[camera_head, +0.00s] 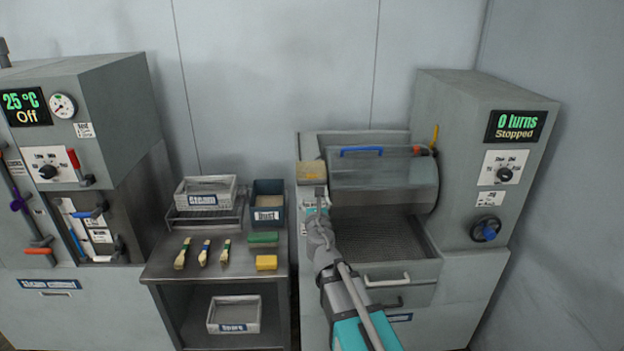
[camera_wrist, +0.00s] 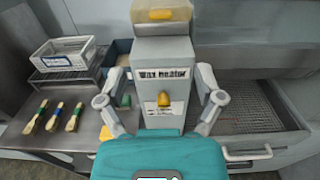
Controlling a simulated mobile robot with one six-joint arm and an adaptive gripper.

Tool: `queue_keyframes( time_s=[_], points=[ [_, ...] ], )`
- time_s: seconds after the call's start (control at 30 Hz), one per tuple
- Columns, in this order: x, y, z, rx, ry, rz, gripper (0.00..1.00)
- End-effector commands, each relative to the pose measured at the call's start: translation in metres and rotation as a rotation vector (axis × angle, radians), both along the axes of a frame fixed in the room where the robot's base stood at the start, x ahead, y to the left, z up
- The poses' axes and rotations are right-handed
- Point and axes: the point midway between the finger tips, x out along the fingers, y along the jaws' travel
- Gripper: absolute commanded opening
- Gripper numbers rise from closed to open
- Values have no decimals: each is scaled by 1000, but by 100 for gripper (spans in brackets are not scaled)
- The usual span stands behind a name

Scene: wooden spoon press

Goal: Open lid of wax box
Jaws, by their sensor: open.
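The wax box is a grey box with a dark-lettered label beginning "WAX" (camera_wrist: 162,50), in the upper middle of the wrist view. A yellow piece (camera_wrist: 160,14) shows on its upper part, and a small yellow knob-like piece (camera_wrist: 164,99) is below the label. My gripper (camera_wrist: 158,76) is open and empty, with one finger to each side of the box in the picture; I cannot tell whether they touch it. In the head view my gripper (camera_head: 318,192) is at the left front of the drum machine, hiding part of the box. A tan block (camera_head: 311,171) shows just behind it.
The drum machine (camera_head: 385,185) with a blue handle stands to the right, its display reading "Stopped".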

Motion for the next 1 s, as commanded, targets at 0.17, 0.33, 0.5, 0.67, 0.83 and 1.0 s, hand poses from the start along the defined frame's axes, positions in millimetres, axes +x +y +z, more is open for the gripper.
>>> queue_keyframes(
  time_s=[0.17, 0.33, 0.5, 0.67, 0.83, 1.0],
  points=[
    [1, 0, 0, 2, 0, -1, 86],
    [9, 0, 0, 4, 0, -2, 86],
    [26, 0, 0, 4, 0, -2, 86],
    [49, 0, 0, 4, 0, -2, 86],
    [75, 0, 0, 4, 0, -2, 86],
    [101, 0, 0, 4, 1, -3, 86]
  ],
)
